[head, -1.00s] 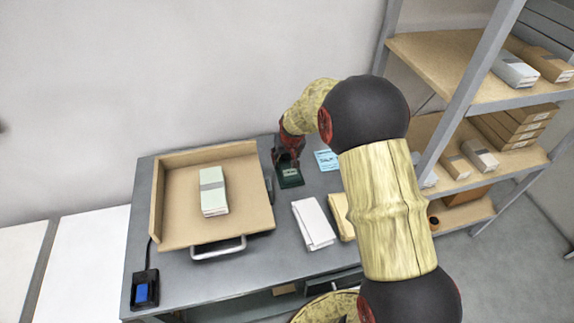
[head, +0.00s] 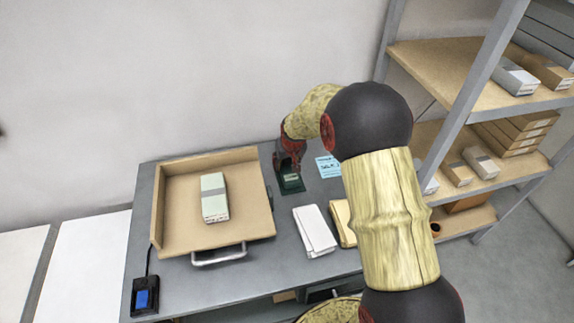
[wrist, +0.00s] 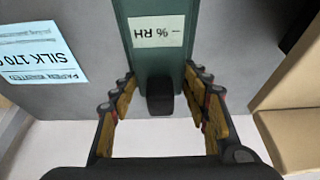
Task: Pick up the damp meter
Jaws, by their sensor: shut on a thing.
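The damp meter is a dark green, box-like device with a pale label reading "% RH". In the head view the damp meter (head: 291,185) is at the back of the grey table, right of the wooden tray. In the wrist view the damp meter (wrist: 158,62) runs up from between the fingers, with a black knob at its near end. My gripper (head: 290,168) is over its far end; in the wrist view my gripper (wrist: 163,92) has a finger on each side and is shut on it. I cannot tell whether the meter touches the table.
The wooden tray (head: 243,222) holds a pale banded pack (head: 214,198). A blue card (head: 328,167) lies right of the meter. A white folded stack (head: 314,230) lies in front, beside a tan one (head: 341,220). A blue-screened device (head: 145,298) is front left; shelving (head: 440,62) stands right.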

